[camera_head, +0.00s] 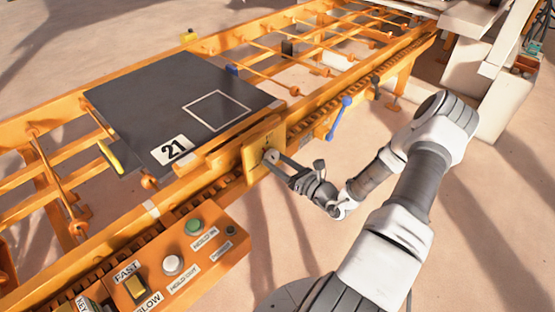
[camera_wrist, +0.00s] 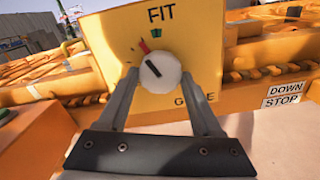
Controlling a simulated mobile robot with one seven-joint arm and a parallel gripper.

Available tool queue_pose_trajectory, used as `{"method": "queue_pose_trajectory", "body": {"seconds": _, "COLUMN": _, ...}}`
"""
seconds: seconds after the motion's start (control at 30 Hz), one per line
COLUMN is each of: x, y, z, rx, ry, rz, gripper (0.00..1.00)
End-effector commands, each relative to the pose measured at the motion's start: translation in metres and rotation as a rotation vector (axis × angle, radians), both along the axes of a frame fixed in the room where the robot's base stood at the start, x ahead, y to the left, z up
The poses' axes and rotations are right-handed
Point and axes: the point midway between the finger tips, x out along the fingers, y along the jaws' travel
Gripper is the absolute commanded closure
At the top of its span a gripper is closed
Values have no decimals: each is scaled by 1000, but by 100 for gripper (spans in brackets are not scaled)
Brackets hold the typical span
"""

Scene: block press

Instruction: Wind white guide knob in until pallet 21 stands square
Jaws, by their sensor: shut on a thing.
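The white guide knob (camera_wrist: 160,71) sits on a yellow plate (camera_wrist: 205,30) marked FIT, with a second word partly hidden. My gripper (camera_wrist: 158,78) has one finger on each side of the knob and is shut on it. The knob's black line points to the upper left; a red mark and a green mark lie above it on the plate. In the head view, my gripper (camera_head: 275,158) reaches the knob at the conveyor's near side. Pallet 21 (camera_head: 130,100), a dark slab with a white square outline, lies on the conveyor, looking turned relative to the rails.
An orange control box (camera_head: 190,258) with a green button, a white button and a FAST/SLOW switch stands at the lower left. A blue-handled lever (camera_head: 340,115) is right of the knob plate. Orange rails (camera_head: 60,255) run along the conveyor.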

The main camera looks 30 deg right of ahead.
Motion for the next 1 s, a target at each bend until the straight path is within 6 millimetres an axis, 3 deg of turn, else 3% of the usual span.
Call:
{"method": "queue_pose_trajectory", "body": {"seconds": 0.13, "x": 0, "y": 0, "z": 0, "rx": -1, "ry": 0, "rz": 0, "gripper": 89}}
{"method": "queue_pose_trajectory", "body": {"seconds": 0.17, "x": 0, "y": 0, "z": 0, "rx": -1, "ry": 0, "rz": 0, "gripper": 32}}
{"method": "queue_pose_trajectory", "body": {"seconds": 0.3, "x": 0, "y": 0, "z": 0, "rx": -2, "ry": -1, "rz": 0, "gripper": 7}}
{"method": "queue_pose_trajectory", "body": {"seconds": 0.73, "x": -8, "y": -3, "z": 0, "rx": -2, "ry": 0, "rz": -1, "gripper": 5}}
{"method": "queue_pose_trajectory", "body": {"seconds": 1.0, "x": -60, "y": -22, "z": 2, "rx": -1, "ry": 2, "rz": -5, "gripper": 5}}
